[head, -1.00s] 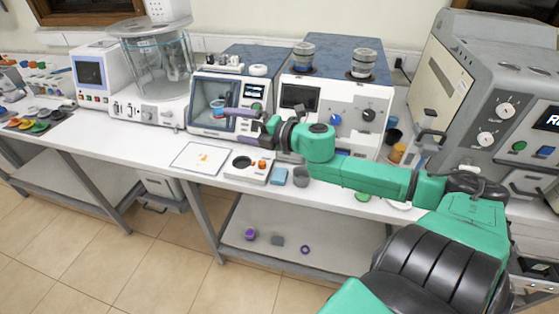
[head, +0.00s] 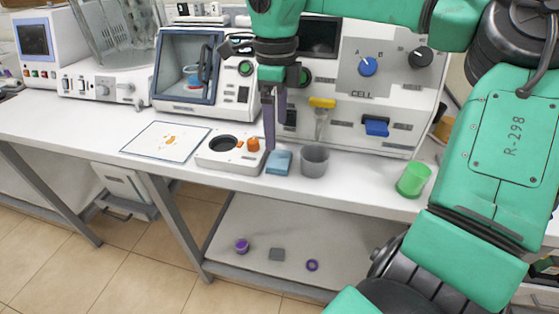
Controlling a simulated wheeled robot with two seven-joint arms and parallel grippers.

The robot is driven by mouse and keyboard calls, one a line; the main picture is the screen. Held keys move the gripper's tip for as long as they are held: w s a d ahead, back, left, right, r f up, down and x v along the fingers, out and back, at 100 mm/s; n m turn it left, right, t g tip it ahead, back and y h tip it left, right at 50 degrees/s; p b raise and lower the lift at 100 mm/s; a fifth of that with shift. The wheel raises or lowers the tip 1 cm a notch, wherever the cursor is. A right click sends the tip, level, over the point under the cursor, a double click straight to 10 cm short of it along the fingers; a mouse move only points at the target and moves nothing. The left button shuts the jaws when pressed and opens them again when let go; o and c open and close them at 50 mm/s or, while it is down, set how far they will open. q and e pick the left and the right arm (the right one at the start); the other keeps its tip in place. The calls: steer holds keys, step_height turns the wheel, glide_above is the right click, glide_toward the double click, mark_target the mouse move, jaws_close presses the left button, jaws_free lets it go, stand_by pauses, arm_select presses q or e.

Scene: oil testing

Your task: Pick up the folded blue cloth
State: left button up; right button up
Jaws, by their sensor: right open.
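The folded blue cloth (head: 279,162) lies on the white bench top, between the white device with a round black opening and a grey cup. My right gripper (head: 270,140) points down just above the cloth's back left edge, with its purple fingers seen nearly edge on. It is open with nothing seen between the fingers. Whether a fingertip touches the cloth is not clear. My left gripper is not in the view.
The white device (head: 217,155) with an orange knob stands close left of the cloth. The grey cup (head: 314,160) stands close right. A green cup (head: 413,180) is farther right. The big cell instrument (head: 345,125) rises behind. A white sheet (head: 165,142) lies left.

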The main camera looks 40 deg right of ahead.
mark_target(277, 158)
step_height(277, 158, down, 7)
steer(key=shift+f, duration=0.1)
steer(key=shift+w+f, duration=0.1)
steer(key=shift+f, duration=0.25)
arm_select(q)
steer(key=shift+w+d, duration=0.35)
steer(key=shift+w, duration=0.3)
arm_select(e)
steer(key=c, duration=1.1)
steer(key=shift+r, duration=0.1)
arm_select(q)
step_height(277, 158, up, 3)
steer(key=p, duration=0.2)
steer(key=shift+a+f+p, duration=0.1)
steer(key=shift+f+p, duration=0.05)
steer(key=shift+p, duration=0.2)
arm_select(e)
step_height(277, 158, up, 20)
